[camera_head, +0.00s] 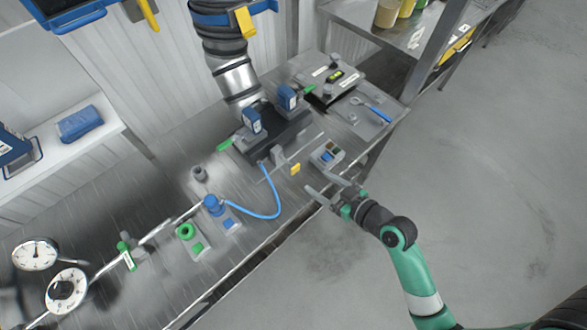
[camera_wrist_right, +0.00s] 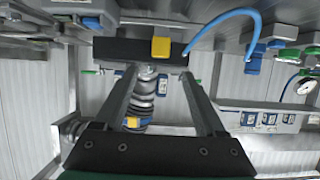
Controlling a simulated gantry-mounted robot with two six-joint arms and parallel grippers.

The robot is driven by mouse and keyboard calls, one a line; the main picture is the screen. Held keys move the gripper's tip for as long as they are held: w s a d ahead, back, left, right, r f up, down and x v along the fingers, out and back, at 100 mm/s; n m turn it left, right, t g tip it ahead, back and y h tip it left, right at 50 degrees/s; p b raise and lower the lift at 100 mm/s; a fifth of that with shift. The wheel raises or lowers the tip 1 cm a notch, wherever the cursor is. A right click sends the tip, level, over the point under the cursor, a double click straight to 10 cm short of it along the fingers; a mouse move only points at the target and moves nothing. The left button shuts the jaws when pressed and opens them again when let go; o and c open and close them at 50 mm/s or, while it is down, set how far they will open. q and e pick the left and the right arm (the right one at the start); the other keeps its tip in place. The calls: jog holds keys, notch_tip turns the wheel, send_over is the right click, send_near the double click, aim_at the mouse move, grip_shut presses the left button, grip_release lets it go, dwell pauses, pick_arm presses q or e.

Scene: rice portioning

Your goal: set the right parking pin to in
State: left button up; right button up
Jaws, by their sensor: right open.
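A dark block (camera_head: 275,135) with two blue-topped units sits on the bench under a ribbed duct. A green-handled piece (camera_head: 308,90) sticks out at its right end, and another (camera_head: 225,145) at its left end. The right green piece looks like the right parking pin; whether it is in or out I cannot tell. My right gripper (camera_head: 320,184) is open and empty at the bench's front edge, apart from both pieces. In the right wrist view, which looks upside down, its fingers (camera_wrist_right: 157,73) are spread before the dark block and yellow tab (camera_wrist_right: 161,47). My left gripper is not in view.
A small button box (camera_head: 327,155) and the yellow tab (camera_head: 295,169) stand close to my right gripper. A blue hose (camera_head: 273,200) loops left of it. A blue-handled tool (camera_head: 374,113) lies on the right of the bench. The floor in front is clear.

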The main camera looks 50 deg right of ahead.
aim_at(296, 168)
jog(key=b+x, duration=0.2)
jog(key=x, duration=0.9)
jog(key=shift+w, duration=0.3)
grip_shut()
dwell(0.8)
